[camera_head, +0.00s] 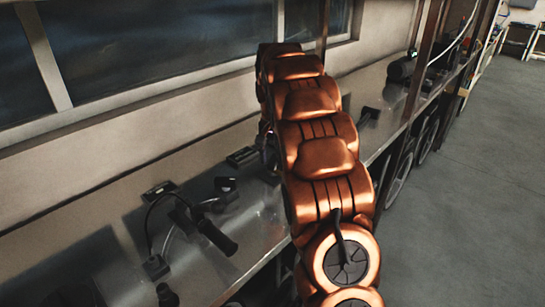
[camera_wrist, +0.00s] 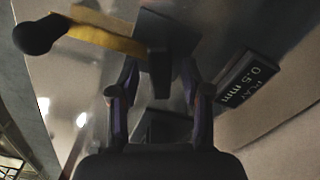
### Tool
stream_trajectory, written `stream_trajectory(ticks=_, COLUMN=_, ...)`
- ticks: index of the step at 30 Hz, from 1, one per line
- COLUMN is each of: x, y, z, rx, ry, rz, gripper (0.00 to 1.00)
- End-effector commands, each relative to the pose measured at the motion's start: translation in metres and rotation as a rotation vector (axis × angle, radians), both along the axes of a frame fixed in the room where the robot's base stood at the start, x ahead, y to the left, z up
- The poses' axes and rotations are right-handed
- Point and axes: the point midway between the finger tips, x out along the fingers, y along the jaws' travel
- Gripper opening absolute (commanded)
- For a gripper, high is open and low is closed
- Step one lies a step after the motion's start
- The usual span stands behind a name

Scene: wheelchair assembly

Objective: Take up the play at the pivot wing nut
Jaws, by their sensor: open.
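In the wrist view my gripper (camera_wrist: 160,72) is open. Its two dark fingers stand either side of a narrow black upright piece (camera_wrist: 159,75), with gaps visible on both sides. This piece sits where the pivot fitting is; I cannot tell for sure whether it is the wing nut. A yellow lever (camera_wrist: 105,38) with a black ball knob (camera_wrist: 40,35) runs left from it. A dark block (camera_wrist: 168,28) lies behind it. A black display (camera_wrist: 247,82) to the right reads "PLAY 0.5 mm". In the head view my arm hides the gripper and most of the pivot.
The grey metal bench (camera_head: 125,258) runs along the wall under a window. A black-gripped handle with a cable (camera_head: 217,235) and a small display (camera_head: 158,191) are at its left. Another small display (camera_head: 242,157) lies beside my arm. Open floor (camera_head: 475,170) is at right.

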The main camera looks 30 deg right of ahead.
Motion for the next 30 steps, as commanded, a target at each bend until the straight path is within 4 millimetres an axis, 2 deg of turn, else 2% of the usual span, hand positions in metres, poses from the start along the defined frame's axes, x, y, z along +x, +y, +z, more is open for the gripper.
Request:
stream_trajectory(ticks=3, x=0.0001, y=-0.0001, z=0.0002, rx=0.000, ry=0.000, rz=0.000, gripper=0.48)
stream_trajectory(ticks=17, x=0.0001, y=-0.0002, z=0.0003, rx=-0.001, ry=-0.001, rz=0.000, gripper=0.00)
stream_trajectory(ticks=25, x=0.0003, y=-0.0003, z=-0.0005, rx=-0.001, ry=-0.001, rz=-0.020, gripper=0.00)
stream_trajectory(ticks=30, x=0.0009, y=-0.0004, z=-0.0016, rx=-0.003, ry=-0.003, rz=-0.135, gripper=0.00)
